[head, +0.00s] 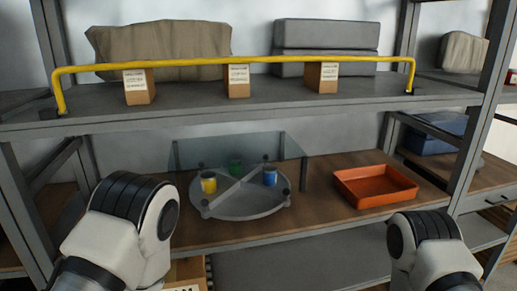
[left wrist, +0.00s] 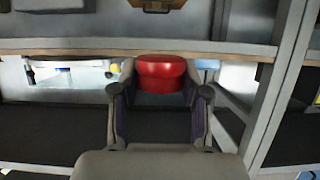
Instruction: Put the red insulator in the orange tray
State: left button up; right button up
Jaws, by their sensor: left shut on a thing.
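The red insulator (left wrist: 162,70) is a short red cylinder between the fingers of my left gripper (left wrist: 160,88) in the left wrist view. The gripper is shut on it. Neither the insulator nor the left gripper's fingers show in the head view. The orange tray (head: 374,187) lies empty on the wooden lower shelf, at the right of the head view. My right arm enters at the lower right of the head view; its gripper is out of frame.
A round grey divided tray (head: 240,201) holds yellow (head: 208,182), green (head: 235,167) and blue (head: 270,177) pieces, with a clear panel (head: 290,146) behind. Above, a yellow rail (head: 200,64) runs along the upper shelf, which bears small boxes (head: 238,82). Bare wood separates the trays.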

pick_arm(q)
jog(key=w+d+f+m+h, duration=0.1)
jog(key=d+f+m+h, duration=0.1)
jog(key=d, duration=0.3)
jog(key=shift+w+d+m+h, duration=0.3)
jog(key=shift+w+m+h, duration=0.1)
jog(key=shift+h, duration=0.2)
jog(key=d+r+m+g+h, duration=0.2)
jog(key=d+m+g+h, duration=0.4)
jog(key=d+m, duration=0.1)
jog(key=s+d+r+m+g+h, duration=0.1)
jog(key=d+r+m+g+h, duration=0.2)
jog(key=d+m+g+h, duration=0.3)
jog(key=shift+d+r+m+h, duration=0.2)
jog(key=shift+d+m+h, duration=0.55)
jog(key=shift+m, duration=1.35)
